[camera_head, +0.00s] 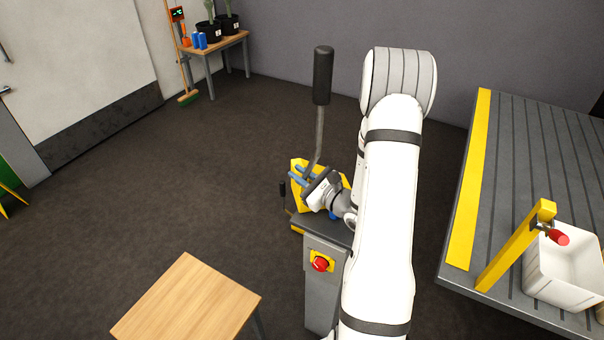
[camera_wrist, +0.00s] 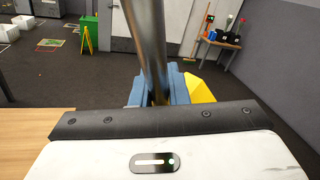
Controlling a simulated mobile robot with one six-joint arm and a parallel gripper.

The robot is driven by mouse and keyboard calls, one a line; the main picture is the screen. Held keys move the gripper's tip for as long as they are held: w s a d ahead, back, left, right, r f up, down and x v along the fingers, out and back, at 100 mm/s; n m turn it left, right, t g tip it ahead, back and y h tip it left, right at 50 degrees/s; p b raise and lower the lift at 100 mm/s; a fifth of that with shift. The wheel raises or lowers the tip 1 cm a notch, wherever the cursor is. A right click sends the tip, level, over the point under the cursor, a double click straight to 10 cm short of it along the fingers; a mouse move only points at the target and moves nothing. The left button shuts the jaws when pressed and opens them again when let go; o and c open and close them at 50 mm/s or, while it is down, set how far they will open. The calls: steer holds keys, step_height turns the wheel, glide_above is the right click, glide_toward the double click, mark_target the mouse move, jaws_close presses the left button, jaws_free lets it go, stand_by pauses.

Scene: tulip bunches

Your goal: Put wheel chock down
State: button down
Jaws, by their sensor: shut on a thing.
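The wheel chock appears to be the yellow body (camera_head: 299,164) with a long grey metal handle (camera_head: 319,135) and a black grip (camera_head: 322,76) in the head view. My gripper (camera_head: 303,176) has blue fingers and is shut on the handle low down, close to the yellow body. The handle leans slightly and rises above the gripper. In the wrist view, the metal handle (camera_wrist: 148,45) stands between the blue fingers (camera_wrist: 160,92), with a yellow face (camera_wrist: 199,90) behind to the right. My gripper and arm partly hide the chock. I cannot tell whether its underside touches anything.
A wooden table (camera_head: 188,300) is at the front left. On the right, a grey ribbed platform (camera_head: 500,180) has a yellow edge strip, a yellow post (camera_head: 515,247) and a white bin (camera_head: 565,285). A bench (camera_head: 225,43) with pots stands at the back.

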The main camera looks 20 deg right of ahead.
steer(key=c, duration=1.4)
jaws_free()
steer(key=b+v, duration=0.3)
steer(key=v, duration=0.8)
steer(key=s+a+r+n+g+y, duration=0.2)
steer(key=s+a+r+n+g, duration=0.15)
steer(key=a+n+g, duration=0.45)
steer(key=s+a+r+n+g+y, duration=0.25)
steer(key=s+a+n+g, duration=0.35)
steer(key=a, duration=0.5)
steer(key=s+d+r+n+g+h, duration=0.1)
steer(key=s+r+n+h, duration=0.1)
steer(key=s+n+h, duration=0.4)
steer(key=n+h, duration=0.3)
steer(key=n, duration=0.2)
steer(key=shift+d+n, duration=0.3)
steer(key=shift+d, duration=0.1)
steer(key=shift+o, duration=0.4)
steer(key=r, duration=0.1)
steer(key=d+r+n+t+h, duration=0.1)
steer(key=d+r+n+h, duration=0.1)
steer(key=shift+w+d+r+t+h, duration=0.15)
steer(key=shift+w+t+h, duration=0.15)
steer(key=shift+t, duration=0.1)
